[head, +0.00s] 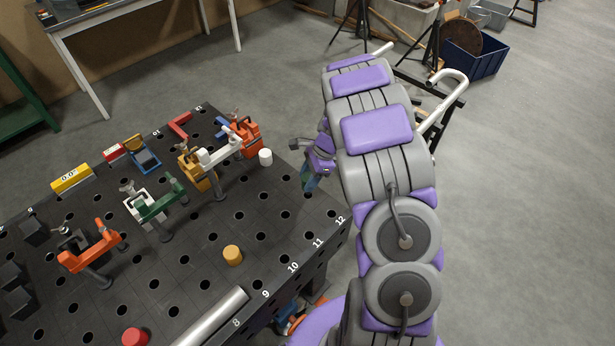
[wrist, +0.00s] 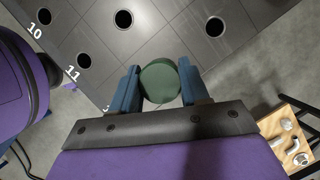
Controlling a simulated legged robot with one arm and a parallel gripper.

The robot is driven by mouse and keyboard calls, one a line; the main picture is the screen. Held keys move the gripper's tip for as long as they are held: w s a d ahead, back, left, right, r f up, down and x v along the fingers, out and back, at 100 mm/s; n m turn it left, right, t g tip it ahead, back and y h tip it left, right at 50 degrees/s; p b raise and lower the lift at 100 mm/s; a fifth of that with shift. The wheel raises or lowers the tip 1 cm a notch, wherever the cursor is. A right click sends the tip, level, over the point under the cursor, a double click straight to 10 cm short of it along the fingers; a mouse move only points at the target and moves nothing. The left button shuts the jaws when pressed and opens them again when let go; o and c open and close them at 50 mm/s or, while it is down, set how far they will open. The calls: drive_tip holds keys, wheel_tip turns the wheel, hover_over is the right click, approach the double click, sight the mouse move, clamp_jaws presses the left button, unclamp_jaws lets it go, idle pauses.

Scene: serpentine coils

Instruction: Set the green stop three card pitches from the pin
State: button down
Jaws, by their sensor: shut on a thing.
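The green stop (wrist: 160,80) is a dark green round piece, seen end-on in the wrist view. My gripper (wrist: 160,88) is shut on it, with one blue finger on each side. In the head view my gripper (head: 309,182) is by the table's right edge, near the corner marked 12; the stop is hardly visible there. Round pieces stand on the black perforated table (head: 200,285): a white one (head: 265,157), an orange-yellow one (head: 232,255) and a red one (head: 135,337). I cannot tell which, if any, is the pin. No card is identifiable.
Several clamps stand on the table, including an orange one (head: 90,248), a green one (head: 157,203) and a yellow one (head: 198,168). A metal bar (head: 212,318) lies at the front edge. The table between the white and orange-yellow pieces is clear. Edge numbers run 8 to 12.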

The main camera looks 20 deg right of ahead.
drive_tip(key=shift+d+f, duration=0.3)
drive_tip(key=shift+a+f, duration=0.2)
drive_tip(key=shift+f, duration=0.35)
drive_tip(key=shift+f, duration=0.6)
drive_tip(key=shift+f, duration=0.25)
drive_tip(key=shift+f, duration=0.35)
drive_tip(key=shift+f, duration=0.2)
drive_tip(key=shift+c, duration=2.4)
unclamp_jaws()
